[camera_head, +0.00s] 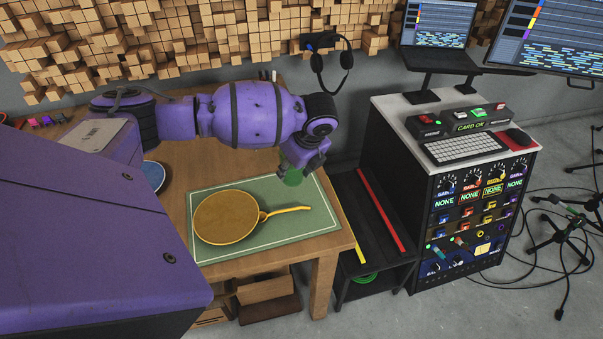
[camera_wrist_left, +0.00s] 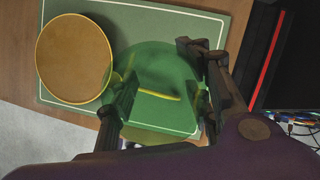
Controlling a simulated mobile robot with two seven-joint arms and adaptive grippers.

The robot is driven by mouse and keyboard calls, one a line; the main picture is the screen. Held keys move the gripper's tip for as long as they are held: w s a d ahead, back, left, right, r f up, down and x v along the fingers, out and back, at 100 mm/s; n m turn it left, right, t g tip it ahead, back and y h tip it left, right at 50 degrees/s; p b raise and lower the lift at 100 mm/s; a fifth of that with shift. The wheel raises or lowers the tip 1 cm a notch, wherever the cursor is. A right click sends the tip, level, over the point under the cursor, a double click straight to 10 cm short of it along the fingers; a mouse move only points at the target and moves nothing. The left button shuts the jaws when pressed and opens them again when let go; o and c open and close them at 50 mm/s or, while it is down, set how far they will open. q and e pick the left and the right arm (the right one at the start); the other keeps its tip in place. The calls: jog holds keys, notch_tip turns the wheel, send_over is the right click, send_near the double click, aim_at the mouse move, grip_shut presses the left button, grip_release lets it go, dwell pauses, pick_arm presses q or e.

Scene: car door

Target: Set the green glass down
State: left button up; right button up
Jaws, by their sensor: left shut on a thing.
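The green glass (camera_head: 292,177) is see-through and held in my left gripper (camera_head: 303,168) at the right rear part of the green mat (camera_head: 290,230). In the left wrist view the glass (camera_wrist_left: 160,85) fills the space between the two fingers of my left gripper (camera_wrist_left: 160,95). The gripper is shut on it. The pan's yellow handle shows through the glass there. I cannot tell how far the glass is above the mat. My right gripper is not in view.
A round pan (camera_head: 226,217) with a yellow rim and handle lies on the mat. The wooden table (camera_head: 270,166) ends just right of the mat. A dark low shelf (camera_head: 365,215) with a red bar stands beside it. A blue plate (camera_head: 153,174) is at the left.

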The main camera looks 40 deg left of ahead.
pick_arm(q)
jog(key=w+f, duration=0.2)
jog(key=w+f+b, duration=0.1)
jog(key=w+f, duration=0.2)
jog(key=shift+d+f, duration=0.15)
jog(key=shift+f, duration=0.05)
jog(key=shift+w+f, duration=0.35)
notch_tip(320, 180, down, 3)
jog(key=shift+w+f, duration=0.1)
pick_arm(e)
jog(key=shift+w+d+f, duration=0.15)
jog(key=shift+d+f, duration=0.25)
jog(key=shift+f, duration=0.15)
pick_arm(q)
jog(key=shift+f+b, duration=0.2)
jog(key=shift+b, duration=0.1)
jog(key=o, duration=1.3)
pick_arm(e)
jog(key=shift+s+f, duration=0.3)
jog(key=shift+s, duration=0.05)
pick_arm(q)
jog(key=shift+r, duration=0.15)
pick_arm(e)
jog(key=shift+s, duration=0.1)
